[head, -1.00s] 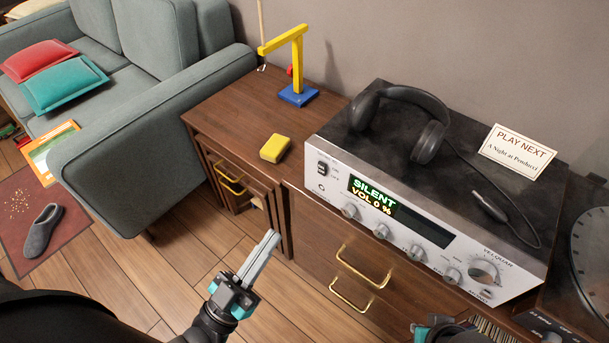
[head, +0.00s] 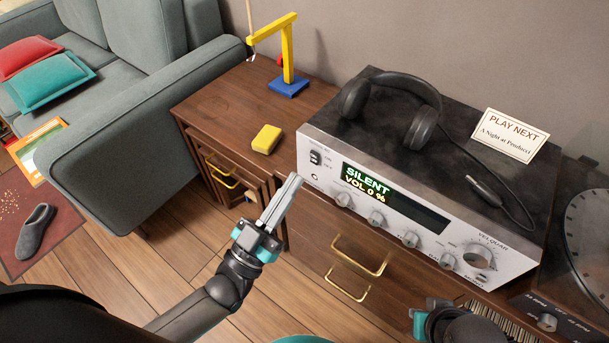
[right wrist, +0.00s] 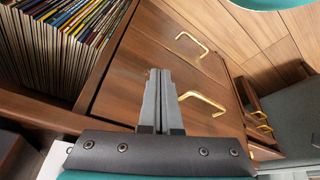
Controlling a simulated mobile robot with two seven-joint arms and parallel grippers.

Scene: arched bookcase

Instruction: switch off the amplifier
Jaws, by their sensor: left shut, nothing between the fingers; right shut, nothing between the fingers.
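The amplifier (head: 418,178) is a silver-fronted box with a black top, standing on the wooden cabinet. Its lit display (head: 366,184) reads "SILENT VOL 0 %". A small black switch (head: 316,158) sits at the upper left of its front panel, and a large knob (head: 478,256) at the right. My left gripper (head: 295,180) is shut and empty, its fingertips just left of and in front of the panel's left end; I cannot tell whether they touch it. My right gripper (right wrist: 160,75) is shut and empty in the right wrist view, in front of the cabinet's drawers.
Headphones (head: 424,125) and a "PLAY NEXT" card (head: 510,135) are on top of the amplifier. A yellow sponge-like block (head: 266,139) and a toy crane (head: 288,85) stand left of it. A turntable (head: 590,240) is at right. Brass drawer handles (head: 360,256) stick out below.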

